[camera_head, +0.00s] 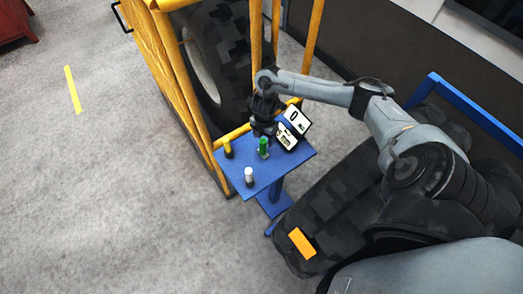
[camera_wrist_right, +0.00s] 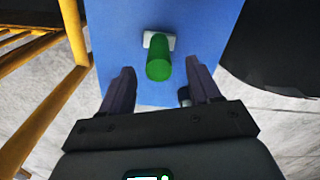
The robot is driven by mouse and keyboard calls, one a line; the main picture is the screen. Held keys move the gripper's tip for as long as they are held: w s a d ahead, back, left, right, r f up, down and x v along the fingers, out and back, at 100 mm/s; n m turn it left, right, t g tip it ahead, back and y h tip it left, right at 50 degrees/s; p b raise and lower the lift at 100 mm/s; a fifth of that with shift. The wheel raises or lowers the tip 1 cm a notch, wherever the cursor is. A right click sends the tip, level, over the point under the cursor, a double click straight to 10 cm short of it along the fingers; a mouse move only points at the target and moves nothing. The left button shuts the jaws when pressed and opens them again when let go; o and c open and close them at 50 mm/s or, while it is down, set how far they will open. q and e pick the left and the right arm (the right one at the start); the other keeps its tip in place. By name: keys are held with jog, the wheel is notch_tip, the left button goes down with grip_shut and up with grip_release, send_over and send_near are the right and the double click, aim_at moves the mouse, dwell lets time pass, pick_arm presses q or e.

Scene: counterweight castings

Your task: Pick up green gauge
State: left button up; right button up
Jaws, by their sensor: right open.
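The green gauge (camera_head: 263,146) is a small green cylinder standing on a blue table (camera_head: 262,184). In the right wrist view the green gauge (camera_wrist_right: 158,62) shows in front of a pale block or base on the blue surface (camera_wrist_right: 108,30). My right gripper (camera_head: 264,130) is just behind and above it in the head view. In the wrist view the two dark fingers of my right gripper (camera_wrist_right: 159,84) are apart, one on each side of the green gauge's near end. I cannot tell whether they touch it. My left gripper is not in view.
A white cylinder (camera_head: 249,175) and a yellow cylinder (camera_head: 228,149) also stand on the table. A white and black panel (camera_head: 297,121) is close to my right gripper. A yellow frame (camera_head: 178,75) stands at the table's left, a large tyre (camera_head: 222,50) behind.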

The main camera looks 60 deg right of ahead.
aim_at(263, 146)
jog(key=shift+w+a+f, duration=0.1)
jog(key=shift+a+f, duration=0.05)
jog(key=shift+f, duration=3)
jog(key=c, duration=1)
